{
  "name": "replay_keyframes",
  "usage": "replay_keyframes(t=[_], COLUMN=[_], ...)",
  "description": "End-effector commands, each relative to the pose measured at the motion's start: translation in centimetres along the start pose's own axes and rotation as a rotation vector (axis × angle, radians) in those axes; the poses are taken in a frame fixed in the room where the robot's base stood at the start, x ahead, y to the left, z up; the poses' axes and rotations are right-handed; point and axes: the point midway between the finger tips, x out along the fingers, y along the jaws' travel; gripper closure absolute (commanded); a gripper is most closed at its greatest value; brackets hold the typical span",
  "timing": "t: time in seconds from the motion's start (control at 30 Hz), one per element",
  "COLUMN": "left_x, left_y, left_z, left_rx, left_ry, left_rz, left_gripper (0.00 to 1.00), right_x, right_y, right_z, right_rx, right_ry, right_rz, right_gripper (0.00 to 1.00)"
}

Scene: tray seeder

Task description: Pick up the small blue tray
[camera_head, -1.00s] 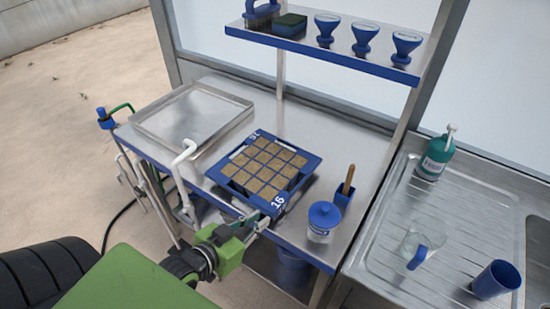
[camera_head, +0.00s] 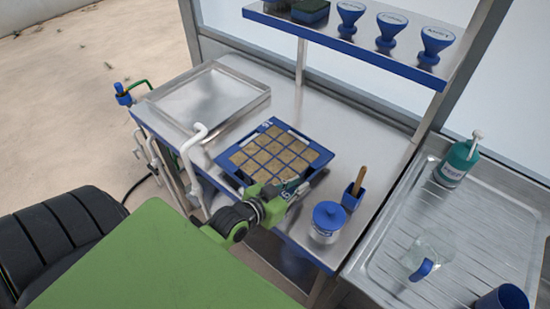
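The small blue tray (camera_head: 318,160) lies on the steel bench, a square blue frame with several brown soil-filled cells. My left gripper (camera_head: 294,187) reaches in from the lower left over the tray's near right corner. Its fingers overlap that corner in the picture and partly hide the rim. I cannot tell whether the fingers touch the rim or how far apart they are. My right gripper is not in view.
A large shallow metal tray (camera_head: 170,113) lies at the bench's back left, with a white bent pipe (camera_head: 188,146) before it. A blue-lidded jar (camera_head: 328,215) and a blue holder (camera_head: 352,196) stand just right of the gripper. A shelf (camera_head: 350,50) hangs above the back.

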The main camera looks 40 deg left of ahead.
Motion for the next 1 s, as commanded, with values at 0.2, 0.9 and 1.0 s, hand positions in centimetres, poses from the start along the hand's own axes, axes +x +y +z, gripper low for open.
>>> replay_keyframes(t=[0.2, 0.9, 1.0], left_x=[2.4, 5.1, 5.1], left_y=[0.3, 0.3, 0.2], left_z=[-0.6, -0.2, -0.6], left_rx=[-0.003, 0.0, 0.004], left_ry=[0.001, 0.0, 0.007], left_rz=[0.0, -0.001, -0.002], left_gripper=[0.86, 1.0, 1.0], right_x=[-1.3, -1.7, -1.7], right_y=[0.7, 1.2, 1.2], right_z=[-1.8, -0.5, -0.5], right_rx=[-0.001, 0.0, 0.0], right_ry=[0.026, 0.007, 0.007], right_rz=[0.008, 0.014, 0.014], right_gripper=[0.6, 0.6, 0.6])
